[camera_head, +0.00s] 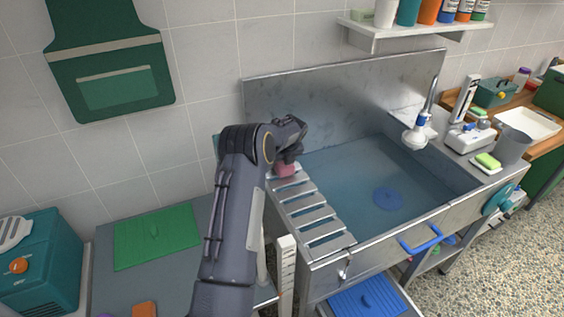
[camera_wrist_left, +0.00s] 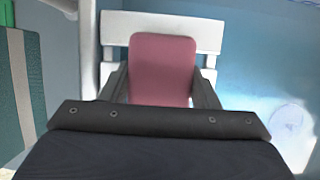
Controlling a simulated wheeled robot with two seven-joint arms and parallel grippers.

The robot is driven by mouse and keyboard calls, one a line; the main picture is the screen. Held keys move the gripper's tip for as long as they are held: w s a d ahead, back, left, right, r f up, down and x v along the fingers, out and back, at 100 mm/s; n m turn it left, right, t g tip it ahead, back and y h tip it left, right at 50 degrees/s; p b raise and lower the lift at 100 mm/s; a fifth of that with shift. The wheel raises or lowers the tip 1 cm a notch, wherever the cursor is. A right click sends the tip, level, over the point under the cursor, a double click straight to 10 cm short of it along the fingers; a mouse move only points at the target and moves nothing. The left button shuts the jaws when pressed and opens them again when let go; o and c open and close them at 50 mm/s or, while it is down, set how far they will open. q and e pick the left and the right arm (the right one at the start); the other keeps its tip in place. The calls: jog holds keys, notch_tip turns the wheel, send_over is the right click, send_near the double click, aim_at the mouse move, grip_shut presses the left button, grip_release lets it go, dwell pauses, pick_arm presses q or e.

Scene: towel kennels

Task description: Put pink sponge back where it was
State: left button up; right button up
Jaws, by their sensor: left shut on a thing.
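The pink sponge (camera_head: 285,170) is at the far left end of the slatted metal rack (camera_head: 309,216) beside the sink basin. My left gripper (camera_head: 288,157) is above it, shut on it. In the left wrist view the sponge (camera_wrist_left: 163,66) sits between the two fingers (camera_wrist_left: 160,88), with a pale slat (camera_wrist_left: 205,36) behind it. I cannot tell whether the sponge touches the slat. My right gripper is not in view.
The sink basin (camera_head: 350,180) holds a blue round thing (camera_head: 387,198). A tap (camera_head: 418,130) stands at its back right. A green-and-yellow sponge (camera_head: 487,161) and a grey jug (camera_head: 512,145) stand on the right ledge. A green mat (camera_head: 156,236) lies left of my arm.

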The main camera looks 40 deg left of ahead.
pick_arm(q)
jog(key=o, duration=1)
jog(key=shift+f, duration=0.15)
jog(key=shift+c, duration=0.2)
jog(key=shift+r, duration=0.35)
jog(key=s+d+r+n+t+h+b, duration=0.1)
jog(key=s+d+r+n, duration=0.3)
jog(key=r, duration=0.5)
jog(key=s+d+r+n+h+b, duration=0.1)
jog(key=s+d+r+n, duration=0.1)
jog(key=s+d+r, duration=0.5)
jog(key=s+d+r+n+t+h, duration=0.1)
jog(key=s+d+r+n+h, duration=0.1)
jog(key=s+d+r+n, duration=0.55)
jog(key=s+d+f+n+h, duration=0.1)
jog(key=s+d+f+n, duration=0.1)
jog(key=s+d+n, duration=0.2)
jog(key=s+d+f+n+t+h, duration=0.1)
jog(key=s+d+f+n, duration=0.2)
jog(key=s, duration=0.6)
jog(key=s+d+f+n+h, duration=0.1)
jog(key=s+d+f+n, duration=0.1)
jog(key=s+d+n, duration=0.2)
jog(key=s+d, duration=0.2)
jog(key=s, duration=0.1)
jog(key=shift+d+f+n+h, duration=0.15)
jog(key=shift+f+n+h, duration=0.2)
jog(key=shift+h, duration=0.05)
